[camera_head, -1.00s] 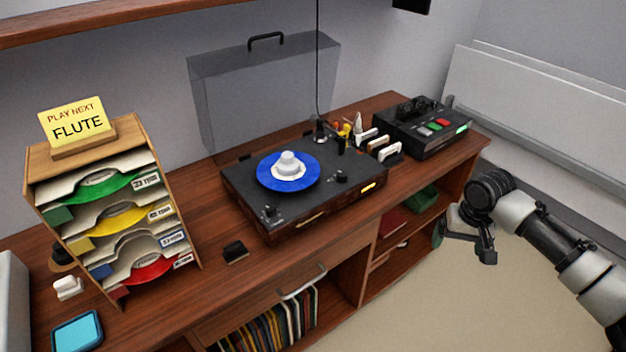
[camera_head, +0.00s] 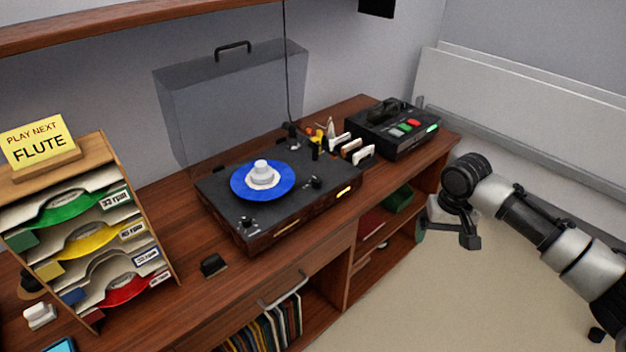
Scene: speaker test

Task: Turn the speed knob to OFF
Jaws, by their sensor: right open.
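A black turntable (camera_head: 225,212) with a wooden front stands on the console. A blue record (camera_head: 243,188) with a white piece (camera_head: 262,172) at its centre lies on it. A small knob (camera_head: 247,221) shows at its front left and another (camera_head: 316,184) at its right. I cannot tell which is the speed knob, and their markings are too small to read. My right gripper (camera_head: 446,237) is open and empty, in front of the console's right end, well apart from the turntable. My left gripper is out of view.
A clear lid (camera_head: 225,105) stands open behind the turntable. A black box with coloured buttons (camera_head: 405,125) is at the right. A record rack (camera_head: 97,155) with a FLUTE card (camera_head: 38,145) stands left. A small black block (camera_head: 213,265) lies on the console (camera_head: 185,300). Floor at the right is clear.

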